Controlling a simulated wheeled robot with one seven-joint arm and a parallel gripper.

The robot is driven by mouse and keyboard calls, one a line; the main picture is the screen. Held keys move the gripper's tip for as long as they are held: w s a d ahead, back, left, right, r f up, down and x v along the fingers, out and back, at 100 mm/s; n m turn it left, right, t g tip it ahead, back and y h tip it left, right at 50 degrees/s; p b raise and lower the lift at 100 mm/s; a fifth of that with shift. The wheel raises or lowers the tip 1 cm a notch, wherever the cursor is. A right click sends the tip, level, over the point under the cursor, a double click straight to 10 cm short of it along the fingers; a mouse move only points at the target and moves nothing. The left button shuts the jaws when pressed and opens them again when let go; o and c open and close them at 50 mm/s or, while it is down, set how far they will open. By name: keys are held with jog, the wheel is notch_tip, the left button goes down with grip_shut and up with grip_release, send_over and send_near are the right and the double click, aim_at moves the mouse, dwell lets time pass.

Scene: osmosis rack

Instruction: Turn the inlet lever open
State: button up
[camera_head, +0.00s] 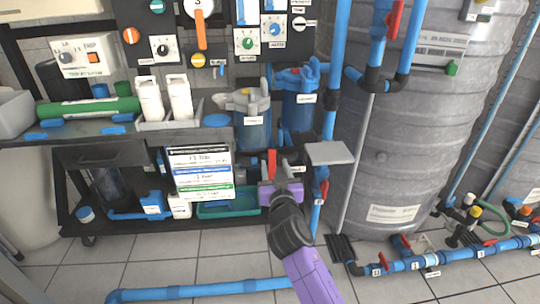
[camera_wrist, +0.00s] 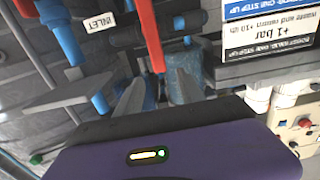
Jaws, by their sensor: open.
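The inlet lever (camera_wrist: 150,36) is a long red handle beside a white INLET label (camera_wrist: 98,22) in the wrist view. Its near end lies just beyond my two grey fingertips, roughly in line with the space between them. A red handle that appears to be the same lever (camera_head: 272,160) stands upright just past my gripper (camera_head: 279,180) in the head view. My gripper (camera_wrist: 160,88) is open, with its fingers apart. I cannot tell whether a finger touches the lever. The valve body behind it is mostly dark and partly hidden.
A printed sign (camera_head: 201,173) stands left of my gripper. A grey plate (camera_head: 329,153) and a blue vertical pipe (camera_head: 335,60) are on the right, before a large grey tank (camera_head: 410,130). Blue filter housings (camera_head: 298,110) are above. A blue floor pipe (camera_head: 200,291) runs below.

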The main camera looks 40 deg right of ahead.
aim_at(272, 153)
jog(key=b+x, duration=0.1)
jog(key=x, duration=0.5)
jog(key=shift+w+d, duration=0.15)
jog(key=shift+d, duration=0.05)
grip_shut()
dwell(1.2)
